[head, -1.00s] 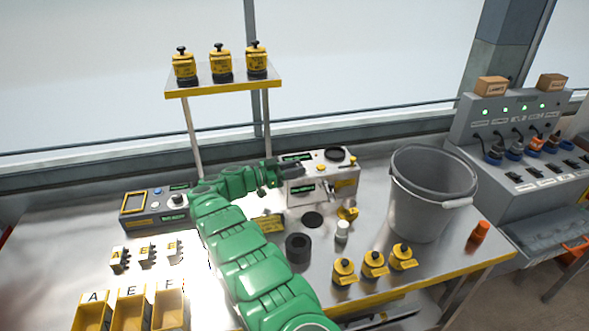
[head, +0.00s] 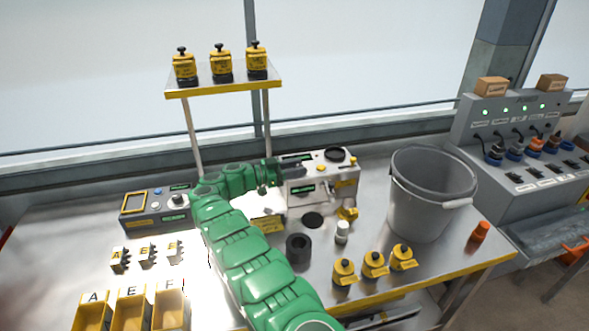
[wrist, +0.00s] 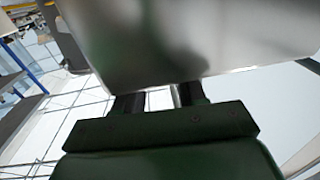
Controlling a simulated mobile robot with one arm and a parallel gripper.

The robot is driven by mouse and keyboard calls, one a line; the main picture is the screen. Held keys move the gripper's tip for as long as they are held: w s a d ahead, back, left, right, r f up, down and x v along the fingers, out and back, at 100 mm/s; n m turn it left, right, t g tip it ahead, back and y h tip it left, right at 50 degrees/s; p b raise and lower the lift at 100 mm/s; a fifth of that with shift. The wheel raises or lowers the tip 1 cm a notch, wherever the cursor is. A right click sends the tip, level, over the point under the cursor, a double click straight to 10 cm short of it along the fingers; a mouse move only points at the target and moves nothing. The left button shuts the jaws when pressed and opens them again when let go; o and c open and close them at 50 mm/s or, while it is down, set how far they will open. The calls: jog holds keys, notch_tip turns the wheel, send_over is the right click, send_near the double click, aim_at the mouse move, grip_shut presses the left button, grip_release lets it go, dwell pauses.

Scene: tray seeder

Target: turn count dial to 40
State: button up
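A grey machine (head: 320,190) with green displays stands right of centre on the bench. My gripper (head: 303,159) is at its upper left edge in the head view, with its dark fingers pointing right. I cannot make out a count dial on this machine; my gripper covers part of its top left. In the wrist view, the two dark fingers of my gripper (wrist: 160,99) stand apart with light floor between them. A large grey surface hides their tips. A second grey console (head: 150,218) at the left has a round knob (head: 177,201) and small green displays; its dial marks are unreadable.
A grey bucket (head: 430,215) stands right of the machine. A black cup (head: 298,249), a white bottle (head: 342,232) and several yellow-black knobbed pieces (head: 374,264) are in front. A raised shelf (head: 222,88) stands behind. Yellow bins (head: 131,310) are front left.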

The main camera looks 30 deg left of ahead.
jog(key=shift+o, duration=1.4)
jog(key=shift+f, duration=0.1)
jog(key=shift+s+a, duration=0.1)
jog(key=shift+v, duration=2.45)
notch_tip(320, 180, up, 7)
